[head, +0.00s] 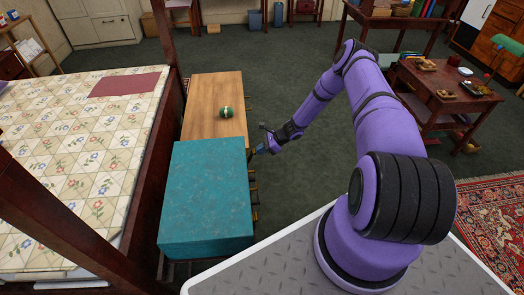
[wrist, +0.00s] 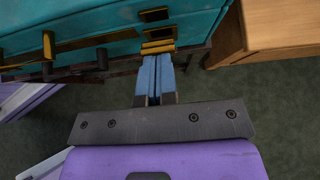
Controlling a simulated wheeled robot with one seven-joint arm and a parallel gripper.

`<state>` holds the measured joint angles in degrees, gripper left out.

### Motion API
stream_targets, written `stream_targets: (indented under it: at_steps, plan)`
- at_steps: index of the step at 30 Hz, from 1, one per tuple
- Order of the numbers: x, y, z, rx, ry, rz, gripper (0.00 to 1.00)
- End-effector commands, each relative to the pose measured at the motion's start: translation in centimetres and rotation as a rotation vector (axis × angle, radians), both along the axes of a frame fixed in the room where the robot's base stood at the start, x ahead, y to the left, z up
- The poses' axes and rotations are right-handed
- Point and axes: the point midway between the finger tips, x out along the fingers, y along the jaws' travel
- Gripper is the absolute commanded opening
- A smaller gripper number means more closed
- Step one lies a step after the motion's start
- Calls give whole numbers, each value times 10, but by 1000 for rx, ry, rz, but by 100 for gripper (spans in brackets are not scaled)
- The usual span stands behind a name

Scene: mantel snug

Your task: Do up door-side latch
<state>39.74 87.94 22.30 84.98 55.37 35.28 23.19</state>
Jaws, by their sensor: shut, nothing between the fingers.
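A teal chest (head: 205,205) stands at lower centre in the head view, its latch side facing my arm. In the wrist view the chest's teal face (wrist: 200,15) fills the top, with dark and brass fittings. One brass latch (wrist: 158,47) is just ahead of my fingertips, with a brass-edged part (wrist: 154,15) above it. A second brass fitting with a long bar (wrist: 85,42) is further left. My gripper (wrist: 155,60) has its blue fingers together, empty, at or very near the first latch; contact is unclear. It also shows beside the chest in the head view (head: 258,150).
A wooden cabinet (head: 214,92) with a green striped ball (head: 226,113) on top stands beyond the chest. A bed (head: 75,150) with a dark wood frame is close on the left. Open green carpet (head: 300,185) lies right of the chest.

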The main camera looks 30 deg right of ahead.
Motion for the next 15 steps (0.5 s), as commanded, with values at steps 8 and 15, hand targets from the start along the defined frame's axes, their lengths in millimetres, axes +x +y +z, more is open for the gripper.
stream_targets:
  at_steps: [8,15]
  plan:
    - [7,17,13,-181,74,4,0]
    - [12,28,18,-205,84,0,0]
